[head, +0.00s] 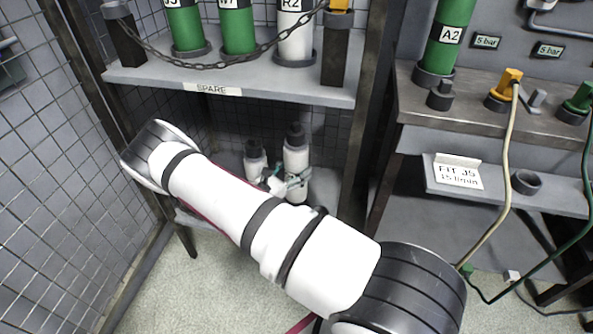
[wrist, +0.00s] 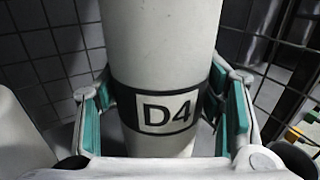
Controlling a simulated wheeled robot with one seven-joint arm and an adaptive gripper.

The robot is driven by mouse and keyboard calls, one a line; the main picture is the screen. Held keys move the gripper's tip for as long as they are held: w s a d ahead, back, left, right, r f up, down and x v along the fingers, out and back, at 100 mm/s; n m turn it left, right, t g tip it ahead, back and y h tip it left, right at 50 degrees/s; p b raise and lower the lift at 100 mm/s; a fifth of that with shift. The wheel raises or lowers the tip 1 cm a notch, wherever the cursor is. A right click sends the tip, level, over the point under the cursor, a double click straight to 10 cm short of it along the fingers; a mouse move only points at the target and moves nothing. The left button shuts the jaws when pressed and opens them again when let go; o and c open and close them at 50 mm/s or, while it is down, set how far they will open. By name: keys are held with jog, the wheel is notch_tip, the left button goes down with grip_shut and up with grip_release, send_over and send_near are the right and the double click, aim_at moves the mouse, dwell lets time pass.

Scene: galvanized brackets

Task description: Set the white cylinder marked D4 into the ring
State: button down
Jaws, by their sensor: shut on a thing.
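The white cylinder marked D4 (wrist: 162,60) stands between my fingers in the wrist view, its dark label band facing the camera. In the head view, a white cylinder with a dark top (head: 296,157) is at my gripper (head: 286,182), upright in the lower bay of the rack. My gripper (wrist: 165,112) is shut on the D4 cylinder, with teal pads on both sides. I cannot tell whether its base touches the shelf. A dark empty ring (head: 527,182) sits on the small ledge at the right, apart from my gripper.
Another white cylinder (head: 255,161) stands close left of the held one. The SPARE shelf (head: 150,75) with chained cylinders is above. A mesh wall (head: 60,170) is at left. A FIT J5 sign (head: 458,172) stands left of the ring; hoses (head: 503,190) hang before the ledge.

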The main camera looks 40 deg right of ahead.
jog(key=shift+f+b, duration=1.3)
jog(key=shift+f, duration=0.45)
jog(key=shift+f+b, duration=1.1)
jog(key=shift+f, duration=0.35)
jog(key=shift+c, duration=1.9)
grip_release()
jog(key=shift+a, duration=0.1)
jog(key=shift+f, duration=0.1)
jog(key=shift+s+f, duration=0.1)
jog(key=shift+f, duration=0.05)
jog(key=a, duration=0.4)
jog(key=s+a, duration=0.1)
jog(key=a, duration=0.7)
jog(key=shift+s, duration=0.4)
